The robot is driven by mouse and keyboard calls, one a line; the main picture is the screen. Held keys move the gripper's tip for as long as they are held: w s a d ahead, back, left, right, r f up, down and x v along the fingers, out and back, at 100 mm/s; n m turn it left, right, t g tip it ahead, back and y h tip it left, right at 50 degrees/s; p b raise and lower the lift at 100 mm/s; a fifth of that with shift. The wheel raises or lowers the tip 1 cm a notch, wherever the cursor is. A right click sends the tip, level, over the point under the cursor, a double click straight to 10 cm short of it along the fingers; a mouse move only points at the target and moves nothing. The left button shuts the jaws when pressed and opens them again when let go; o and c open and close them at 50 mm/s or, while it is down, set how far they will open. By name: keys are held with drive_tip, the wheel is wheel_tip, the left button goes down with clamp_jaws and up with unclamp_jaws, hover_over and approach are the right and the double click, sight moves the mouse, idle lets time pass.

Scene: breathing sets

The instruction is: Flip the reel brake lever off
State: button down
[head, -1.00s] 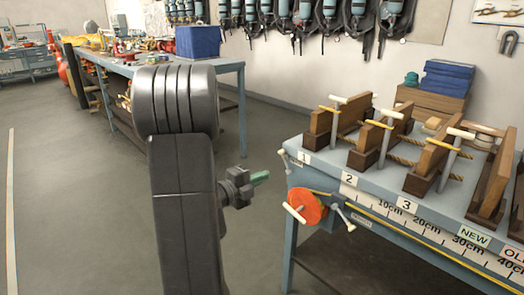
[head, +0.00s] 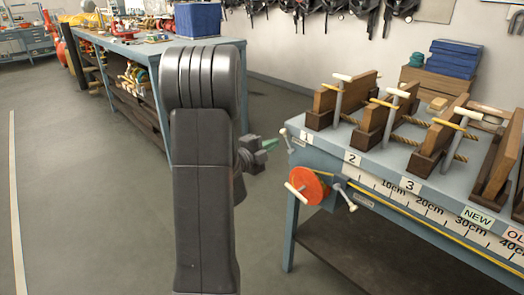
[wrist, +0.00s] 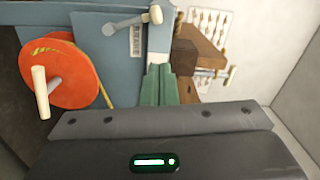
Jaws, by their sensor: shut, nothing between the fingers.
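The orange reel (head: 309,187) with a cream crank handle is on the end of the blue-grey bench; it also shows at the left of the wrist view (wrist: 66,72). A grey lever with a cream knob (head: 351,207), apparently the brake lever, is just right of the reel. In the wrist view this lever (wrist: 125,24) lies nearly level, its knob to the right, above a small label. My gripper (head: 268,144) has green fingertips, held left of the bench corner. In the wrist view my fingers (wrist: 158,84) are together and empty, below the lever and apart from it.
Wooden frames with rope and clamps (head: 375,118) stand on the bench top (head: 330,152). Another blue table (head: 150,62) with gear stands behind my arm. The floor on the left is clear.

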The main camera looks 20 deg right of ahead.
sight(287, 141)
drive_tip(key=shift+w+d+f, duration=0.15)
drive_tip(key=shift+w+d, duration=1)
drive_tip(key=shift+w, duration=0.15)
drive_tip(key=shift+w+d+f, duration=0.1)
drive_tip(key=shift+w+d, duration=1.05)
drive_tip(key=shift+w, duration=0.1)
drive_tip(key=shift+a+r, duration=0.1)
drive_tip(key=shift+a, duration=0.05)
drive_tip(key=shift+w+p, duration=0.15)
drive_tip(key=shift+p, duration=0.15)
